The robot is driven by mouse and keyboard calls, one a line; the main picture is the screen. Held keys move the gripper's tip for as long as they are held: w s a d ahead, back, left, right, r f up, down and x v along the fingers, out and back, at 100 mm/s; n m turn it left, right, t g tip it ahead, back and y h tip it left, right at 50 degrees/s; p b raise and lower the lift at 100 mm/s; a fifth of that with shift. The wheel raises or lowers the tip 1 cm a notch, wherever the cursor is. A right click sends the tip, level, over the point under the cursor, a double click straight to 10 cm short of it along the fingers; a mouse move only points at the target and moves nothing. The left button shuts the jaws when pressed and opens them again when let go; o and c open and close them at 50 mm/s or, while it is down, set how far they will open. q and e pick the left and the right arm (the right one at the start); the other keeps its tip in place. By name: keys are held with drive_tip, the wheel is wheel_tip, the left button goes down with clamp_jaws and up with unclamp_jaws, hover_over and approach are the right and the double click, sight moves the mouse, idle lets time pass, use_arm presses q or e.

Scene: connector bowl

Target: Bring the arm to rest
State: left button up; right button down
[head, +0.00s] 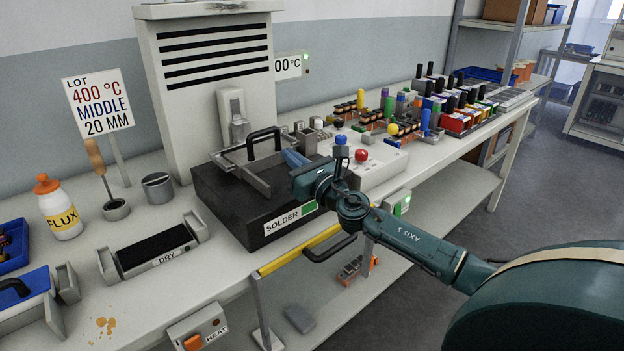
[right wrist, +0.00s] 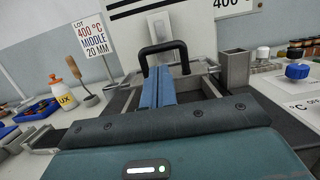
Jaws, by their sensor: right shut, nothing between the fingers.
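My right arm (head: 415,242) is dark teal and reaches in from the lower right of the head view. Its gripper (head: 288,154) is over the black solder station (head: 222,190), close to the metal frame with a black handle (head: 262,135). In the right wrist view the two blue fingers (right wrist: 157,82) lie together, shut and empty. The black handle (right wrist: 163,47) stands just beyond their tips there. I cannot tell whether the fingers touch the frame. My left gripper is not in view.
A blue knob (head: 341,139) and a red knob (head: 361,155) are right beside my wrist. A yellow bar (head: 300,249) runs along the bench's front edge. A DRY tray (head: 155,250), flux bottle (head: 57,208) and sign (head: 98,103) stand left. Coloured connectors crowd the far bench. The floor at right is open.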

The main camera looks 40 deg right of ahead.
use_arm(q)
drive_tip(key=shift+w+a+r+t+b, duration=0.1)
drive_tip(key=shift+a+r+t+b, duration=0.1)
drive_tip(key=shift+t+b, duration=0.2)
use_arm(e)
drive_tip(key=v, duration=0.6)
